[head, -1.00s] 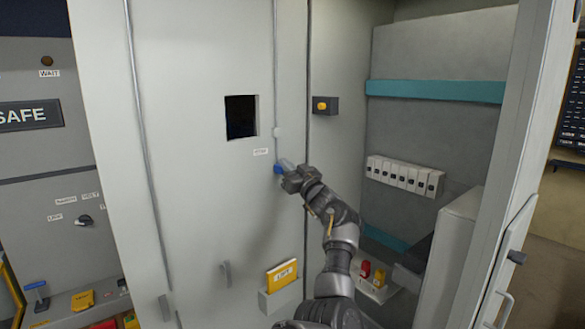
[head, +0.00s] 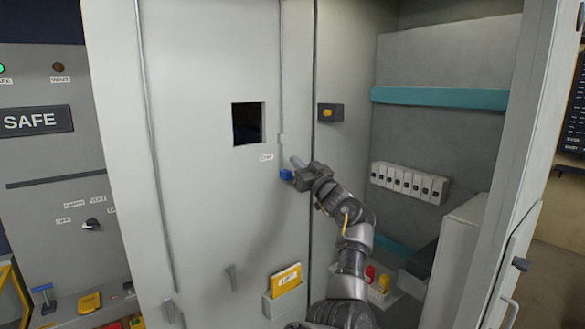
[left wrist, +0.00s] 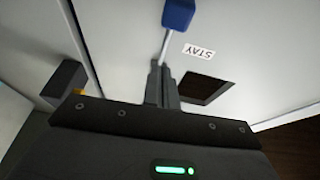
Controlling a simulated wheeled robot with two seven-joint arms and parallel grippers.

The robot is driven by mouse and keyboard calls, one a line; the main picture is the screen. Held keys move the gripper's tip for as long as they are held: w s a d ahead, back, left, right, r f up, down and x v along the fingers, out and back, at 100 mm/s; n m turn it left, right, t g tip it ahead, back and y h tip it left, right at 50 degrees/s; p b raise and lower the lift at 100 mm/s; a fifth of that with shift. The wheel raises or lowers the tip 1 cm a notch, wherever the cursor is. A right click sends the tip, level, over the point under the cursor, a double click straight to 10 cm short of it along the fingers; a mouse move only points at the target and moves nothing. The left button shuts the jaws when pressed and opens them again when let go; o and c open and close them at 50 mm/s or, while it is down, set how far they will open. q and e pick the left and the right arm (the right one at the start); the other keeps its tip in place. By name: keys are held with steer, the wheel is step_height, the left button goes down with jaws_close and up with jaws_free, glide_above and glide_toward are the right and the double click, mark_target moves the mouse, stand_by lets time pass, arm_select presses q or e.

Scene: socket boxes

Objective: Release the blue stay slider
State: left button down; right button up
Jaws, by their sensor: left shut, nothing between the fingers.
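The blue stay slider (head: 286,174) sits on the pale cabinet door, just below the white STAY label (head: 266,157). In the left wrist view the blue slider (left wrist: 178,14) shows at the top edge, with a thin pale rod (left wrist: 167,48) running from it toward my fingertips. The STAY label (left wrist: 198,51) appears upside down there. My left gripper (head: 298,180) is shut and empty, close to the right of the slider. Its shut fingers (left wrist: 161,70) point toward the rod and slider; I cannot tell whether they touch. My right gripper is not in view.
The door has a dark square window (head: 248,123) and a yellow LIFT booklet in a holder (head: 285,280). To the right is an open cabinet bay with a row of switches (head: 409,182) and a yellow-buttoned box (head: 330,112). A SAFE panel (head: 35,121) stands at left.

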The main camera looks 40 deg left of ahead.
arm_select(q)
steer(key=b+v, duration=0.3)
steer(key=v, duration=0.5)
steer(key=shift+b, duration=0.3)
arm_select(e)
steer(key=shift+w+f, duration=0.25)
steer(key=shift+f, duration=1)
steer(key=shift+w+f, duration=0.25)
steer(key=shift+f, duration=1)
arm_select(q)
steer(key=shift+w+f, duration=0.1)
steer(key=shift+f, duration=0.05)
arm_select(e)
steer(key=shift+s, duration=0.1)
